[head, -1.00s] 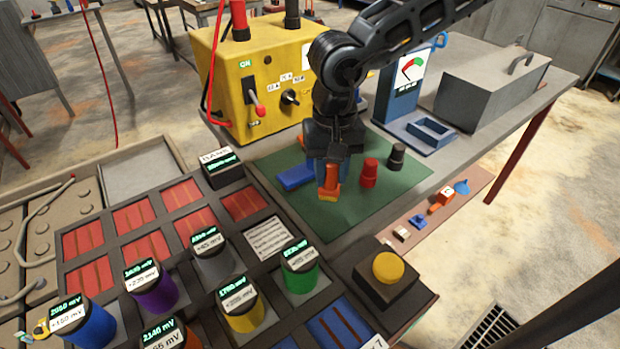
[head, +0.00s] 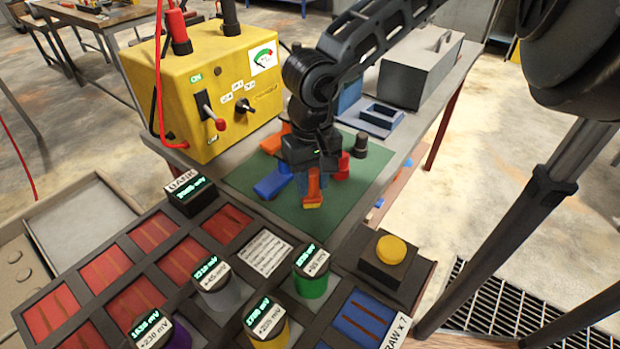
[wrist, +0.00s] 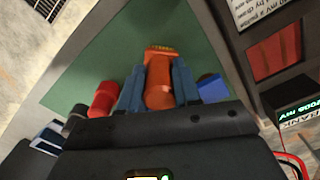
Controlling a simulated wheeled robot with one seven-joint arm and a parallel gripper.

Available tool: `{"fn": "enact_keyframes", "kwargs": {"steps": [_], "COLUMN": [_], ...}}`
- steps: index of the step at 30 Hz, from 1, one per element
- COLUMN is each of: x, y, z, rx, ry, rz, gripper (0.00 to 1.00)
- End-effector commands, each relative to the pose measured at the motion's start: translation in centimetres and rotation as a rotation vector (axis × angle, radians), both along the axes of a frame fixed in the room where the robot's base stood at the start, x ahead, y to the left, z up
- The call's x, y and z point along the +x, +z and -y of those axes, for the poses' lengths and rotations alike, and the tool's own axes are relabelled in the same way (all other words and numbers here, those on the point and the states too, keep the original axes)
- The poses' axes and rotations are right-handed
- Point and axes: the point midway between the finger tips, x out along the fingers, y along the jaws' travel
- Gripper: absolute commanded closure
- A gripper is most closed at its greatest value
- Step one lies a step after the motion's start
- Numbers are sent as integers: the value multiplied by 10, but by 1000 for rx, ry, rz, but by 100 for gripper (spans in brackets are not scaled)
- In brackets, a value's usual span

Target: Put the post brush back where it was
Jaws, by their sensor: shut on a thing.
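The post brush (head: 313,184) has an orange body and a yellow end. My gripper (head: 308,182) is shut on it, low over the green mat (head: 335,215) on the bench. In the wrist view the brush (wrist: 158,85) stands between the two blue fingers, its yellow end pointing away from my gripper. I cannot tell whether that end touches the mat. A blue block (head: 271,186) lies just left of the brush, and a red cap (head: 343,164) stands just right. A black cap (head: 361,146) stands farther right.
A yellow tester box (head: 210,90) with a red lever stands behind left. The rack of cells (head: 225,260) is in front, with a yellow button (head: 391,249) at its right. A blue tray (head: 382,117) and grey toolbox (head: 420,70) are behind right. The mat's front is clear.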

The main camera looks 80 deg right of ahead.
Motion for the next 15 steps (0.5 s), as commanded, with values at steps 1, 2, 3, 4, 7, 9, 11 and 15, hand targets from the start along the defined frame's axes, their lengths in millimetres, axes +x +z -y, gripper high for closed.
{"fn": "enact_keyframes", "kwargs": {"steps": [1,2,3,4,7,9,11,15], "x": [0,0,0,0,0,0,0,0], "y": [-1,-1,0,0,0,0,0,0], "z": [0,0,0,0,0,0,0,0], "rx": [0,0,0,0,0,0,0,0], "ry": [0,0,0,0,0,0,0,0], "rz": [0,0,0,0,0,0,0,0], "gripper": [66,63,59,56,47,42,42,42]}}
